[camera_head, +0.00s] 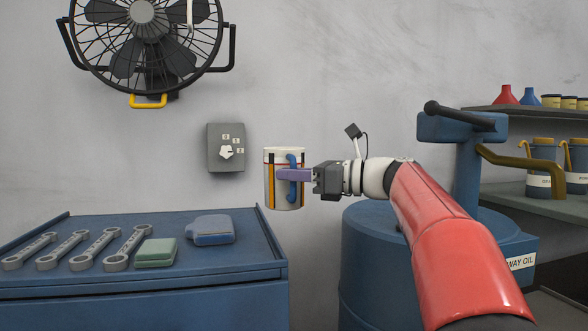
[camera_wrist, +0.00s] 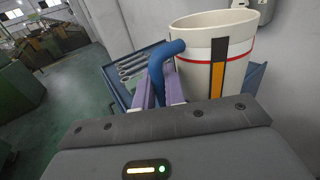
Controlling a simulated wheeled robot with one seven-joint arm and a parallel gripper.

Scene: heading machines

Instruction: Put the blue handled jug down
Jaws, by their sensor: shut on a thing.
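The jug (camera_head: 270,185) is white with orange, black and red stripes and a blue handle (camera_head: 291,168). In the head view it hangs upright in the air, in front of the wall and beyond the right end of the blue cabinet top. My gripper (camera_head: 295,175) reaches in from the right, its purple fingers shut on the handle. In the wrist view the jug (camera_wrist: 203,75) fills the upper right, its handle (camera_wrist: 157,68) between my fingers (camera_wrist: 160,88). The inside of the jug is mostly hidden.
The blue cabinet top (camera_head: 200,262) holds several wrenches (camera_head: 85,248), a green block (camera_head: 156,252) and a blue flask-like item (camera_head: 209,230). Its right part is bare. A blue drum (camera_head: 375,265) stands right, below my arm. A switch box (camera_head: 226,147) and fan (camera_head: 143,45) are on the wall.

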